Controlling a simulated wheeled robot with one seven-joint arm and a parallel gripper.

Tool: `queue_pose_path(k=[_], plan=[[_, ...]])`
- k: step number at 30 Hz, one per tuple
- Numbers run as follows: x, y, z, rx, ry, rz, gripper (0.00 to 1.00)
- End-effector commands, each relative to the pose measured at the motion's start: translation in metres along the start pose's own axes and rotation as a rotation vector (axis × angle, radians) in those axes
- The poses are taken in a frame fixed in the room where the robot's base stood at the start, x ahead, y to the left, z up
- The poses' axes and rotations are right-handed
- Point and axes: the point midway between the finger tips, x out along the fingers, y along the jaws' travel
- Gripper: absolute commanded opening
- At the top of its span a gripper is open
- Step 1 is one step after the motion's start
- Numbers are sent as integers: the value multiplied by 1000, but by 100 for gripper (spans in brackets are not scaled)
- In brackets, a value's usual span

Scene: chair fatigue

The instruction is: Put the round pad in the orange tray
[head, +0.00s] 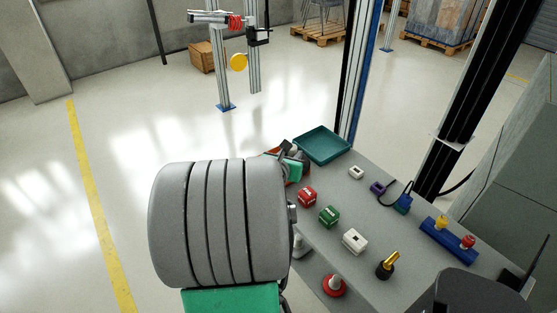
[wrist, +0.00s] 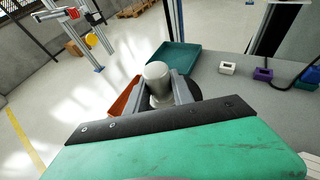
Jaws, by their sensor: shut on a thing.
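My gripper (wrist: 160,92) is shut on the round pad (wrist: 157,74), by its pale grey knob-like stem. A dark round part shows behind and beside the fingers, partly covered by them. The orange tray (wrist: 124,98) shows just left of the fingers in the wrist view, largely hidden by my gripper. In the head view, my gripper (head: 287,158) is at the far left corner of the grey table, and only slivers of the orange tray show around it. I cannot tell how high the pad is above the tray or table.
A teal tray (head: 322,146) lies just beyond my gripper. Red (head: 307,196), green (head: 329,216) and white (head: 355,240) blocks stand along the table's left side. A purple part (head: 377,188), a blue cabled part (head: 403,204) and a blue bar (head: 447,240) lie farther right.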

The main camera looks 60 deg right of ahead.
Motion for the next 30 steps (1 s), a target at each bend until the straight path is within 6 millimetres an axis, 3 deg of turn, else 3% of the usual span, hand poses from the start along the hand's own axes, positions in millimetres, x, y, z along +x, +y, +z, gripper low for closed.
queue_pose_path(k=[8, 13, 18, 23, 30], plan=[[72, 48, -13, -3, 2, 2, 0], [107, 65, -38, -2, 1, 2, 0], [125, 74, -48, -2, -1, 1, 0], [135, 74, -72, -2, 1, 1, 0], [137, 74, -76, 1, -4, 2, 0]])
